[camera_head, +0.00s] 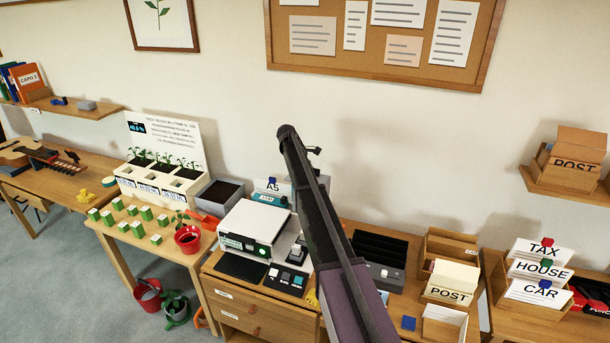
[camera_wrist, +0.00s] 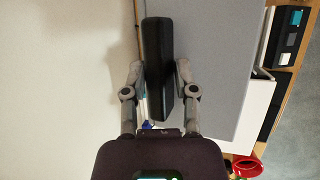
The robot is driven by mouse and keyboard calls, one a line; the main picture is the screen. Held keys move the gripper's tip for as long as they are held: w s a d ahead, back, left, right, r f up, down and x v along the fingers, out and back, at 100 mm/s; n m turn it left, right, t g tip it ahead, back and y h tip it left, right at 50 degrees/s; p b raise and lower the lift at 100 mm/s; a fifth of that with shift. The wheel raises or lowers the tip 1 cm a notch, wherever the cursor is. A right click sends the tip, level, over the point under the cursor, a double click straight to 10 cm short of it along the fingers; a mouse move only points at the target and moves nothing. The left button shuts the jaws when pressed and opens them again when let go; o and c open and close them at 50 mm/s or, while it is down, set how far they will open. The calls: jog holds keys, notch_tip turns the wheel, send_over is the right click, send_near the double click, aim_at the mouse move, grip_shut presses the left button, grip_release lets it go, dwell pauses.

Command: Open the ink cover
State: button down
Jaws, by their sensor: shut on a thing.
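The white printer (camera_head: 258,216) stands on the wooden cabinet in the middle of the head view, partly hidden behind my arm. In the wrist view my gripper (camera_wrist: 159,68) is shut on an upright black bar (camera_wrist: 158,50), with one finger on each side. A broad flat grey panel (camera_wrist: 220,70) lies right beside the bar. I cannot tell whether the bar is fixed to the panel or whether it belongs to the ink cover. In the head view my arm reaches up in front of the printer's right side, and my fingers cannot be made out.
A dark key panel (camera_head: 287,279) lies in front of the printer. A red pot (camera_head: 187,238) and seedling blocks stand to the left. A black slotted holder (camera_head: 379,248) and a POST box (camera_head: 452,282) stand to the right. The wall is close behind.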

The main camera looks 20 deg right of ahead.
jog(key=shift+w+d, duration=0.35)
jog(key=shift+d, duration=0.05)
jog(key=c, duration=0.7)
grip_release()
jog(key=shift+o, duration=0.7)
jog(key=shift+f, duration=0.15)
jog(key=shift+w+f, duration=0.15)
jog(key=shift+a, duration=0.1)
